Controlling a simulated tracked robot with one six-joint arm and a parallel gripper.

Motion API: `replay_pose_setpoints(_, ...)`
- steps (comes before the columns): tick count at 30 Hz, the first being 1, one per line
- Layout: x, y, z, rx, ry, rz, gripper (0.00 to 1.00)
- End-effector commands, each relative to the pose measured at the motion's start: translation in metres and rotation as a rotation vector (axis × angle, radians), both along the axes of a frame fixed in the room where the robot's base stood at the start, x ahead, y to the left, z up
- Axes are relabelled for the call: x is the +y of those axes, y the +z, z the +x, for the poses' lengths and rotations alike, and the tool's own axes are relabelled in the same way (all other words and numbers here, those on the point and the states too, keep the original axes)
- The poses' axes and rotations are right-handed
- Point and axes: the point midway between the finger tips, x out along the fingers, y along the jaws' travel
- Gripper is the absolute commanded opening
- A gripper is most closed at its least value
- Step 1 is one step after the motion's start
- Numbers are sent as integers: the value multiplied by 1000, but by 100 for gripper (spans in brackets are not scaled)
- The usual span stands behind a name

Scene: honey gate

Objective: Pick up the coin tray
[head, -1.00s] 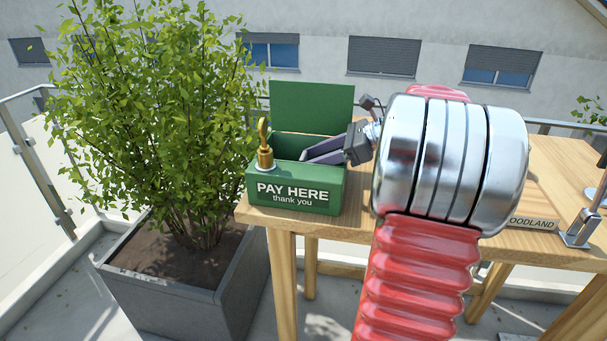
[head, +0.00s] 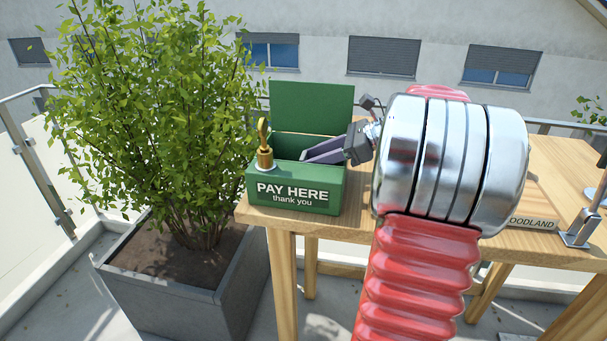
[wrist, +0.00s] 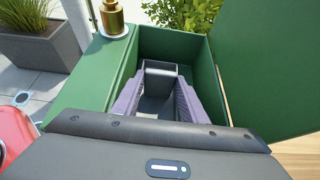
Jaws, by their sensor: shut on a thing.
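The green cash box (head: 295,190), marked "PAY HERE thank you", stands on the left end of the wooden table with its lid up. My gripper (head: 315,155) reaches into the box from the right. In the wrist view, the purple-grey fingers of my gripper (wrist: 162,82) are inside the open box, on either side of a grey coin tray (wrist: 160,69). They are shut on the tray, which is still within the box walls. In the head view the box front and my fingers hide the tray.
The raised green lid (head: 312,105) is behind my gripper. A large potted bush (head: 165,120) is close at the left. A "WOODLAND"-type sign (head: 533,222), partly hidden, lies at the right.

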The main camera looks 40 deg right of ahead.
Motion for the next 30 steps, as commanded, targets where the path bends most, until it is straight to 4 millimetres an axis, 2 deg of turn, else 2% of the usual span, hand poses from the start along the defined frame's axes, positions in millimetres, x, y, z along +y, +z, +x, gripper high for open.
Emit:
replay_pose_setpoints(3,0,0,0,0,0,0,1)
replay_pose_setpoints(14,0,6,0,-1,0,-1,1)
replay_pose_setpoints(20,0,32,1,-3,2,-4,1)
replay_pose_setpoints(30,1,88,1,-2,3,-2,1)
